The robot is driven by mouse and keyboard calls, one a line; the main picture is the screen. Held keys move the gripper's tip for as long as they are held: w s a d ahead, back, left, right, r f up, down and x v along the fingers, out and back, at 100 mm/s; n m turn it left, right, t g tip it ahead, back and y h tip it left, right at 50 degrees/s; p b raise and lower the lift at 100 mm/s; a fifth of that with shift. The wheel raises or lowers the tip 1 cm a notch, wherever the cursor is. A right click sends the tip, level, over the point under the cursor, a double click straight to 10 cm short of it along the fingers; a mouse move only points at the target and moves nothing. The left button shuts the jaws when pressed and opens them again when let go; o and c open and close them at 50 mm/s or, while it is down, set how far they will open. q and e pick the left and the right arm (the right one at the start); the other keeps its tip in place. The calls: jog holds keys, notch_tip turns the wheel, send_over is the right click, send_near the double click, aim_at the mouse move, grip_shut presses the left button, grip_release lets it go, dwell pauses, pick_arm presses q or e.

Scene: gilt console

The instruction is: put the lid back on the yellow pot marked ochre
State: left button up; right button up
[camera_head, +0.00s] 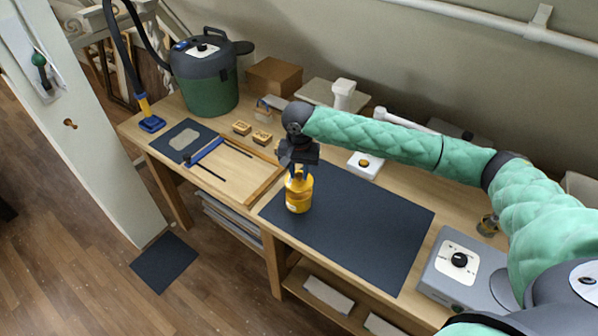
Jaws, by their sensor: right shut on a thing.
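The yellow pot (298,197) stands upright on the dark mat near its left front edge. A small pale label shows on its side, too small to read. My right gripper (298,172) comes down from above and is directly over the pot. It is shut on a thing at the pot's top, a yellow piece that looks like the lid. The gripper hides most of it, and I cannot tell whether the lid is seated on the rim. My left gripper is not in view.
The dark mat (365,225) is mostly clear right of the pot. A wooden tray (235,170) with tools lies to the left. A white box with an orange button (365,165) stands behind the mat. A grey box with a black knob (460,270) stands at the right.

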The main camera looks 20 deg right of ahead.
jog(key=shift+f+b, duration=0.65)
jog(key=shift+b, duration=0.05)
jog(key=shift+f, duration=1.05)
pick_arm(q)
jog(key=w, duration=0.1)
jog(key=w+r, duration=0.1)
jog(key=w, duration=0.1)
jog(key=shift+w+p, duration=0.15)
jog(key=shift+p, duration=0.2)
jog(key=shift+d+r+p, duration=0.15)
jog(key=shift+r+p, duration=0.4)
